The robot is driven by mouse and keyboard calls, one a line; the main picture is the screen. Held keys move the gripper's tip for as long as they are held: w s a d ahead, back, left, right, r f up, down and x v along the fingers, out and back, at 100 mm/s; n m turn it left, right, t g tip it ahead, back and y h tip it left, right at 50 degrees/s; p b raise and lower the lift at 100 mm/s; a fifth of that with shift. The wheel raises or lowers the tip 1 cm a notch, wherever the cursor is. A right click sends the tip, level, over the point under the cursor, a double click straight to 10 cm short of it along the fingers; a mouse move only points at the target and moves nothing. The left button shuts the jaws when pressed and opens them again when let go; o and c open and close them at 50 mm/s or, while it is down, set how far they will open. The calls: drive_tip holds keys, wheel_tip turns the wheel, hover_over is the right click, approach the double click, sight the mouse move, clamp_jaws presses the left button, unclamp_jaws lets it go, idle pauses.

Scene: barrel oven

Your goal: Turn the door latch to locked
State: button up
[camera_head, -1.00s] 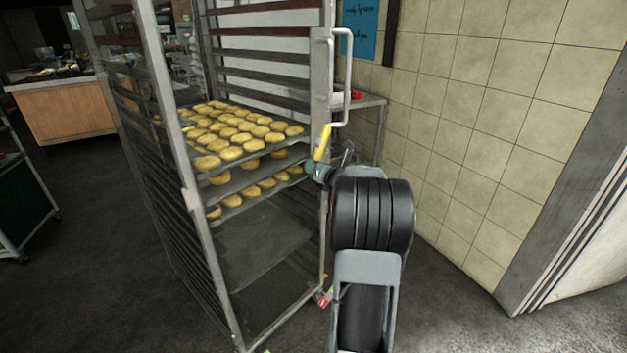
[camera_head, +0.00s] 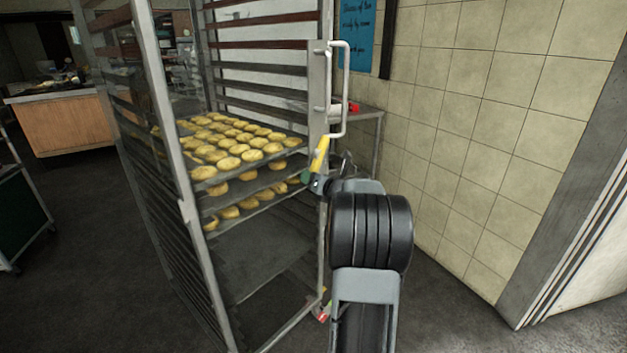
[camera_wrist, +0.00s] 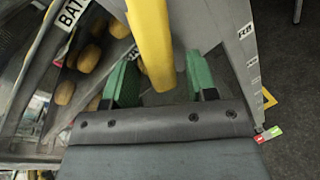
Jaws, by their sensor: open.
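The yellow latch lever (camera_head: 320,156) sits on the grey metal post of the rack-like door frame, below a pale tubular handle (camera_head: 345,90). It leans, with its lower end to the left. My gripper (camera_head: 311,181) is at the lever's lower end. In the wrist view the lever (camera_wrist: 152,40) comes down from the top, and its end lies between the two green fingers of my gripper (camera_wrist: 160,78). The fingers are apart, with visible gaps on both sides of the lever. The lever's pivot is not clear in the wrist view.
A wooden counter (camera_head: 62,125) is at the left. Dark floor lies open around.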

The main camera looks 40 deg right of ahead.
drive_tip(key=shift+s, duration=0.1)
drive_tip(key=s+a+r+p, duration=0.1)
drive_tip(key=s, duration=1.2)
drive_tip(key=shift+s+a+r, duration=0.15)
drive_tip(key=shift+s+r, duration=0.1)
drive_tip(key=shift+r, duration=0.1)
